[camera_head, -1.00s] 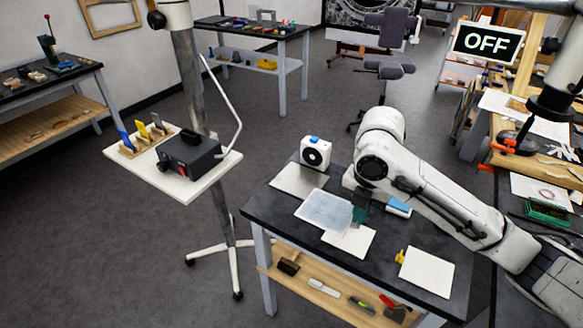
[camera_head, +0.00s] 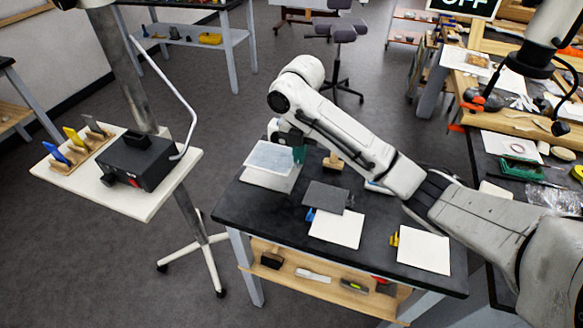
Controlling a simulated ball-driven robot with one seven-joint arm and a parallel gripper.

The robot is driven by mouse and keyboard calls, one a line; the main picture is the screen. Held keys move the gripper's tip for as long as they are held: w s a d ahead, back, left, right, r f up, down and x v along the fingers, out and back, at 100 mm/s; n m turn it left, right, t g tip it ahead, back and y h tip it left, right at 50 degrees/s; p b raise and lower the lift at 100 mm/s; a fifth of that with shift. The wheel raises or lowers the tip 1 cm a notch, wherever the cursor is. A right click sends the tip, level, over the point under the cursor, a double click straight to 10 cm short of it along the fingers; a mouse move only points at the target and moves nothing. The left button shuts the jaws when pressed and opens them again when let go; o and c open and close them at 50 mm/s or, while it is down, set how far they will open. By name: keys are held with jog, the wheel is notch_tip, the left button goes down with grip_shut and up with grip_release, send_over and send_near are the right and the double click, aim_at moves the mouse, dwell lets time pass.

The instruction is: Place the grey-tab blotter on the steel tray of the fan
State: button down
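A pale bluish sheet (camera_head: 270,156) extends left from my gripper (camera_head: 299,155), whose green fingertips are at its right edge. It is probably the blotter, but its tab is not visible. It overlaps the light plate (camera_head: 268,183), which appears to be the fan's steel tray, at the table's back left; I cannot tell whether they touch. The fan (camera_head: 274,130) is mostly hidden behind my arm. My gripper appears shut on the sheet's edge. A white sheet with a blue tab (camera_head: 336,230) and one with a yellow tab (camera_head: 423,251) lie nearer the front.
A dark grey plate (camera_head: 325,196) overlaps the back of the blue-tab sheet. A wooden-handled tool (camera_head: 333,162) stands behind. A blue-and-white item (camera_head: 378,187) is partly under my arm. A stand with a black box (camera_head: 137,160) is left, apart from the black table (camera_head: 375,266).

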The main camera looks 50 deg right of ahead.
jog(key=w+f, duration=0.1)
jog(key=f, duration=0.1)
jog(key=w+d+f, duration=0.1)
jog(key=f, duration=0.1)
jog(key=w+d+f+p, duration=0.1)
jog(key=w+f, duration=0.1)
jog(key=shift+w+d, duration=0.1)
jog(key=shift+d, duration=0.1)
jog(key=shift+f, duration=1.5)
jog(key=shift+f, duration=0.1)
jog(key=c, duration=1.4)
grip_release()
jog(key=shift+o, duration=0.2)
notch_tip(320, 180, up, 12)
jog(key=shift+f+b, duration=0.25)
jog(key=shift+b, duration=0.25)
jog(key=shift+a+r, duration=0.15)
jog(key=shift+r, duration=0.2)
